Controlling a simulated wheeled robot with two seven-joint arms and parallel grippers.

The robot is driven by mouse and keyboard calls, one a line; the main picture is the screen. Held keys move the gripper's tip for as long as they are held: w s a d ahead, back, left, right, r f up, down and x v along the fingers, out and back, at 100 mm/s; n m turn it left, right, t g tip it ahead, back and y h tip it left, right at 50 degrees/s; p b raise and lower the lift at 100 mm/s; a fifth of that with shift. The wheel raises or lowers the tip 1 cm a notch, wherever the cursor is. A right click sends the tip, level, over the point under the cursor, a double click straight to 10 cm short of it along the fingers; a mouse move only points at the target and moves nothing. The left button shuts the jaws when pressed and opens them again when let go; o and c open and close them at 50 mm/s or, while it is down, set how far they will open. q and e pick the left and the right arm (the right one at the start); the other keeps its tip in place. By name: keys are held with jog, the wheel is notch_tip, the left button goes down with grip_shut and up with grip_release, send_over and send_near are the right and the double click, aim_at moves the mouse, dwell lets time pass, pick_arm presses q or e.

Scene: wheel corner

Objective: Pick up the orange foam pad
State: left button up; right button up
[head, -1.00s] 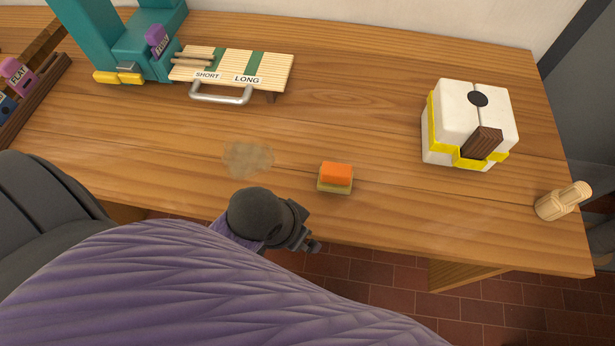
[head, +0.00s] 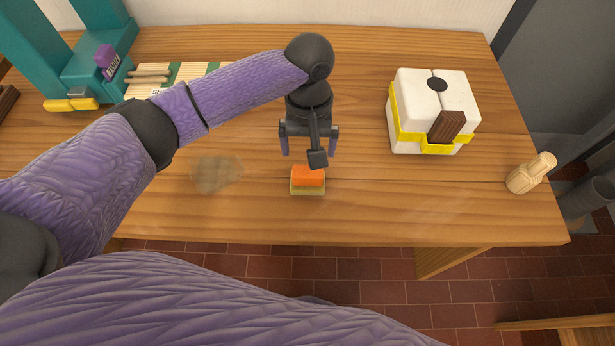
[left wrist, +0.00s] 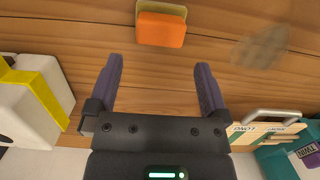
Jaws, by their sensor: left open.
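The orange foam pad (head: 308,177) lies on a thin yellowish-green block (head: 307,191) on the wooden table, near its front edge. In the left wrist view the orange pad (left wrist: 161,30) and the block's edge (left wrist: 161,7) show at the top, beyond the fingertips. My left gripper (head: 309,150) is open and empty, above the table and a little behind the pad; it also shows in the left wrist view (left wrist: 158,75) with its fingers spread and apart from the pad. My right gripper is not in view.
A white box with yellow trim (head: 428,104) stands at right, with a wooden peg (head: 531,173) beyond it. A dusty patch (head: 215,174) lies left of the pad. A slatted rack (head: 172,75) and teal frame (head: 103,70) stand at back left. The front middle is clear.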

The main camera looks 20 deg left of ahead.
aim_at(308, 170)
pick_arm(q)
jog(key=f+b, duration=0.1)
jog(key=f, duration=0.1)
jog(key=f+b, duration=0.1)
jog(key=f, duration=0.2)
jog(key=f+b, duration=0.1)
jog(key=f, duration=0.2)
jog(key=shift+s+f+b, duration=0.15)
jog(key=shift+s+b, duration=0.25)
jog(key=shift+c, duration=0.7)
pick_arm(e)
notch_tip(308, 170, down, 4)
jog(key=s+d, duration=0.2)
pick_arm(q)
jog(key=c, duration=0.8)
jog(key=shift+r, duration=0.25)
notch_tip(308, 170, up, 10)
jog(key=p, duration=0.5)
jog(key=shift+f, duration=0.1)
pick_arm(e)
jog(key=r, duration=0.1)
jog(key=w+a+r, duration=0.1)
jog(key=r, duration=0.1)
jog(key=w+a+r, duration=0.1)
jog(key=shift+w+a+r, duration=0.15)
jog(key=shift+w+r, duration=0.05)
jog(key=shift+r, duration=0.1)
